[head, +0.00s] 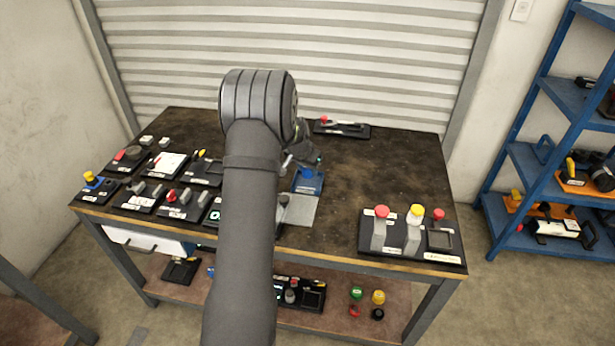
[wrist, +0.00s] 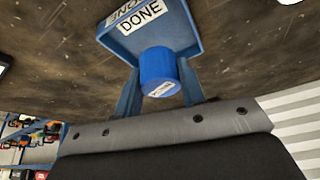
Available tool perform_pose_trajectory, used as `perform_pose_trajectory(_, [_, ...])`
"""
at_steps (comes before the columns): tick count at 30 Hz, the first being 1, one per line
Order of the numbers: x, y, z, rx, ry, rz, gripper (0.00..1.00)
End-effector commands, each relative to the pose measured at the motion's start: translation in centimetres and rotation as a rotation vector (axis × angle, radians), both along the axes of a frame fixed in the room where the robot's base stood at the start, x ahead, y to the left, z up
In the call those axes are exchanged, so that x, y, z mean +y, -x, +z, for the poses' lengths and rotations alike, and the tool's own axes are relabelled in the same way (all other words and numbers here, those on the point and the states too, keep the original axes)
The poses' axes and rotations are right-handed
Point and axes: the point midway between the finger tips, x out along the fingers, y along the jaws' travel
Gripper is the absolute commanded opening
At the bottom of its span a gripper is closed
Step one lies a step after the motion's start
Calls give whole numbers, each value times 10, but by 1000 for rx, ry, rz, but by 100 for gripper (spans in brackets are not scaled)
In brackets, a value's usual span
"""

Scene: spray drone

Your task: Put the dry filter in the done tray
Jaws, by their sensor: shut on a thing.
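A blue cylinder with a white label, the filter (wrist: 157,66), sits between the two fingers of my gripper (wrist: 159,76) in the wrist view. My gripper is shut on it. The blue done tray (wrist: 187,42) lies right beyond the filter, with a white "DONE" label on it. The filter overlaps the tray's near edge in that view; I cannot tell whether it touches the tray. In the head view the done tray (head: 310,187) is on the table just right of my arm. My arm and wrist hide much of the gripper there.
The dark table (head: 375,160) holds several black control panels on the left. A panel with red and yellow knobs (head: 412,238) stands at the right front. A grey plate (head: 298,210) lies just in front of the tray. The table's right middle is clear.

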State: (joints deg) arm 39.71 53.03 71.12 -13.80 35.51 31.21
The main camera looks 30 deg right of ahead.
Motion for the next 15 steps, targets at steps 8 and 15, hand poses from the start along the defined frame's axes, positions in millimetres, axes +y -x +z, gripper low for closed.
perform_pose_trajectory(8, [0,1,-37,2,-2,1,11])
perform_pose_trajectory(15, [0,0,-37,0,-1,1,11])
